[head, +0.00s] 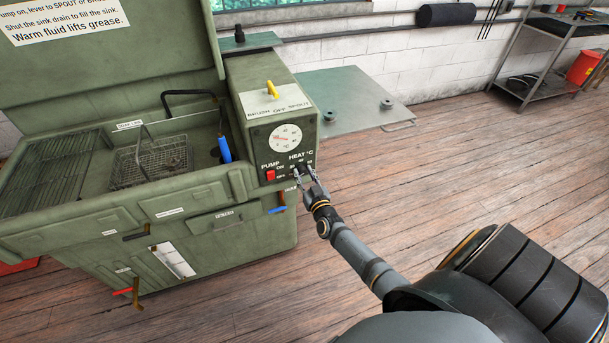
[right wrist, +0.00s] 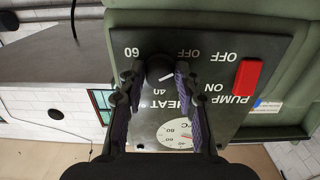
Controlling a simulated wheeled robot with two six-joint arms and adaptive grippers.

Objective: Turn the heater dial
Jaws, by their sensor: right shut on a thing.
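The heater dial (right wrist: 160,69) is a small dark round knob with a white pointer line, set on a dark panel marked HEAT with OFF, 40 and 60 around it. In the right wrist view the picture is upside down, and the pointer slants between the labels. My right gripper (right wrist: 158,80) is shut on the dial, one finger on each side of it. In the head view my right gripper (head: 304,178) reaches the lower right of the control panel (head: 289,158) and hides most of the dial. My left gripper is not in view.
A red pump switch (head: 270,175) sits left of the dial, and a round temperature gauge (head: 285,138) is above it. The green sink cabinet (head: 215,265) holds a wire basket (head: 150,163).

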